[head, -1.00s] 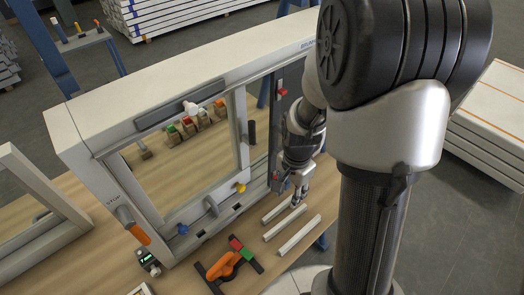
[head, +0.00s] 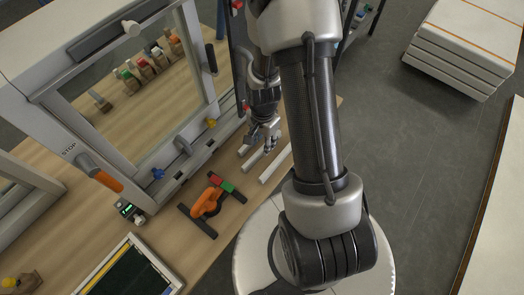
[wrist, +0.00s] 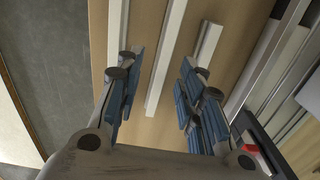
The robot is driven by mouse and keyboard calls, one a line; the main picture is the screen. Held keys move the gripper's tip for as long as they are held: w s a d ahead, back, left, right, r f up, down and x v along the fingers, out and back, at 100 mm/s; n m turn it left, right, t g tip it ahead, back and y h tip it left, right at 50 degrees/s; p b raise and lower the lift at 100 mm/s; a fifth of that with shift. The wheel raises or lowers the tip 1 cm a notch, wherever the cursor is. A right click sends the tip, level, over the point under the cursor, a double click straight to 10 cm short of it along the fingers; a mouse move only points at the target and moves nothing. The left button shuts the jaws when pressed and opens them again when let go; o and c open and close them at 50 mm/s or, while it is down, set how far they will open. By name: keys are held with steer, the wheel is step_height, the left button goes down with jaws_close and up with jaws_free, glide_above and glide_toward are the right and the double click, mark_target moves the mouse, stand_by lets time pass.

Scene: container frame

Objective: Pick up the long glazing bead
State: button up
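Several white glazing beads lie side by side on the wooden table. In the wrist view, a middle bead (wrist: 167,55) runs between my fingers and shows the longest visible length. A shorter-looking bead (wrist: 208,45) lies to its right, and another bead (wrist: 117,30) lies to the left, partly hidden by my left finger. In the head view, the right bead (head: 275,166) lies clear, and the middle bead (head: 253,160) is partly covered by my gripper. My gripper (wrist: 160,68) is open and empty above the beads. It also shows in the head view (head: 269,147).
The upright window frame (head: 187,150) stands just left of the beads. An orange-handled tool (head: 207,203) with red and green parts lies nearer on the table. The table edge is close to the right of the beads.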

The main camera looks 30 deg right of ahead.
mark_target(262, 148)
steer(key=f, duration=0.1)
steer(key=f+b, duration=0.1)
steer(key=f, duration=0.2)
steer(key=shift+w+f, duration=0.25)
steer(key=shift+w, duration=0.05)
steer(key=shift+c, duration=0.2)
jaws_close()
